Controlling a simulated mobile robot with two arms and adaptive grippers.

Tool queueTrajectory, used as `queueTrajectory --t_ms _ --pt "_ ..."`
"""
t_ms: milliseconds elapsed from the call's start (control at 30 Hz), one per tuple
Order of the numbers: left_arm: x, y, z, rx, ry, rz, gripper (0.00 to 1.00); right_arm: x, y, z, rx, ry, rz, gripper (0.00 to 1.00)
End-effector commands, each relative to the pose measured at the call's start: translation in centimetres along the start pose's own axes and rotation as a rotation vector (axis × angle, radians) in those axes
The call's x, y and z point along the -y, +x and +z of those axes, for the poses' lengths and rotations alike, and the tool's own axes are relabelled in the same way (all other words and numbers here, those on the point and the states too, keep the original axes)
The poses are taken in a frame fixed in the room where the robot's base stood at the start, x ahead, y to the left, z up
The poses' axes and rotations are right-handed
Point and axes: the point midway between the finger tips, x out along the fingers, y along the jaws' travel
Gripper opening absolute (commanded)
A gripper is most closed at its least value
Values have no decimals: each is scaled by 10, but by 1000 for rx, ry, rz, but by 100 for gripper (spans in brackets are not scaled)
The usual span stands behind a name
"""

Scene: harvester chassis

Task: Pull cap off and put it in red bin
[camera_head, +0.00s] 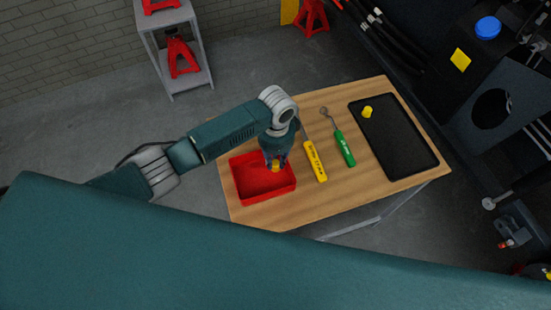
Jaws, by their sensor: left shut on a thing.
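The red bin (251,194) is an open, shallow tray at the left end of the wooden table. My left gripper (275,166) points down over the bin and is shut on a small yellow cap (275,169). The cap is at or above the bin's inside; I cannot tell whether it touches the floor of the bin. A second yellow cap (367,112) stands on the black tray. My right gripper is not in view.
The wooden table (300,206) also carries a yellow-handled tool (315,161), a green-handled tool (345,149) and the black tray (405,150). Dark machinery with a blue cap (487,27) stands at the right. A grey shelf (171,55) with red stands is at the back left.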

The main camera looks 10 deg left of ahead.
Motion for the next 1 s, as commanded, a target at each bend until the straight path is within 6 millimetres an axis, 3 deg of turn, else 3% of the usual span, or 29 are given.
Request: queueTrajectory --t_ms 33,67,167,567,1000 --pt "0 0 0 0 0 0 7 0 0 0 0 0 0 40" --pt "0 0 0 0 0 0 24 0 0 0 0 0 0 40" --pt "0 0 0 0 0 0 44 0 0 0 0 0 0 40" --pt "1 -9 -1 -2 0 -1 44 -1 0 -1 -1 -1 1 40" --pt "0 -94 0 -2 1 -2 44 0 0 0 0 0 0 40"
